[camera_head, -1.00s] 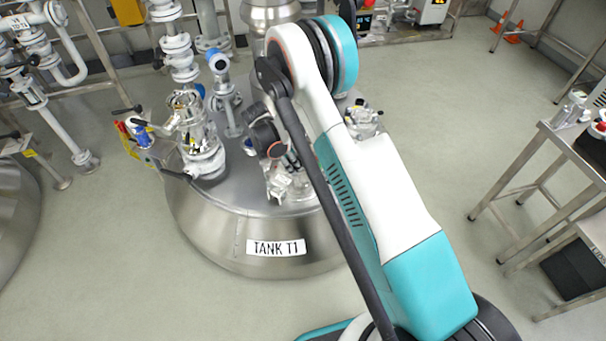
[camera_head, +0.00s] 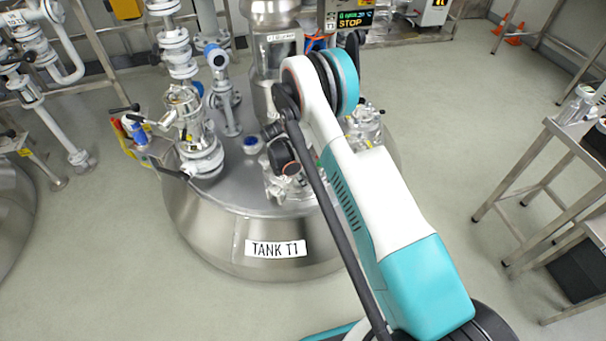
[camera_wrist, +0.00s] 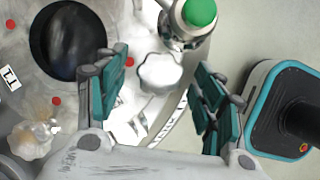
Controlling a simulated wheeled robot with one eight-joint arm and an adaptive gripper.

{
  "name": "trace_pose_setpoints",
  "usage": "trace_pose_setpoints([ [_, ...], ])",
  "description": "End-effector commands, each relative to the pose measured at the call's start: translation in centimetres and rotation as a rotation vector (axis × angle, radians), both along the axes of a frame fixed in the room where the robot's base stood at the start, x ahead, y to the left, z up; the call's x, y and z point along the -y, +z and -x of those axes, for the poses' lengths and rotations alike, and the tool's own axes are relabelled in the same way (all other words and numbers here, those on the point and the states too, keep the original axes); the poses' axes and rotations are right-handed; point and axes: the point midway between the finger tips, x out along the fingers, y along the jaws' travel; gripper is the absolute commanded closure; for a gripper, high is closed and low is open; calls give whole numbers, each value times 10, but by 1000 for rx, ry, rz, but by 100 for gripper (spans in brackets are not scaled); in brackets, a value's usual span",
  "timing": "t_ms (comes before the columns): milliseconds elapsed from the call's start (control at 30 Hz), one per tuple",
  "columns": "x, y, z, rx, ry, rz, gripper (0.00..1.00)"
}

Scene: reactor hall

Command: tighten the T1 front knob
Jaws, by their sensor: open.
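A pale, lobed knob (camera_wrist: 160,72) lies between the spread fingers of my gripper (camera_wrist: 162,64) in the wrist view. The gripper is open, with a finger on each side of the knob and visible gaps between. Whether the fingers reach down to its height I cannot tell. A second lobed knob (camera_wrist: 32,138) is at lower left of that view. Tank T1 (camera_head: 225,232) stands in the middle of the head view, its lid fittings (camera_head: 287,188) under my wrist. The knobs are too small or hidden to make out there.
A green-topped fitting (camera_wrist: 198,14) rises close beyond the knob and the right finger. A dark round port (camera_wrist: 72,40) lies left of the left finger. Valves and pipes (camera_head: 200,150) stand on the tank's left side. A metal table (camera_head: 545,165) is at right, with clear floor between.

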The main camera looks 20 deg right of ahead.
Motion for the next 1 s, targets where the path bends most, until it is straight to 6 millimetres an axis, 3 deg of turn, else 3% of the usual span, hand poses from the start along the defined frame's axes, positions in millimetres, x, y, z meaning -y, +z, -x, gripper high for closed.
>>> trace_pose_setpoints([
  [67, 0, 0, 0, 0, 0, 0, 38],
  [267, 0, 0, 0, 0, 0, 0, 81],
  [667, 0, 0, -1, 2, -48, 0, 82],
  [1000, 0, 0, -3, 0, -267, 1, 82],
])
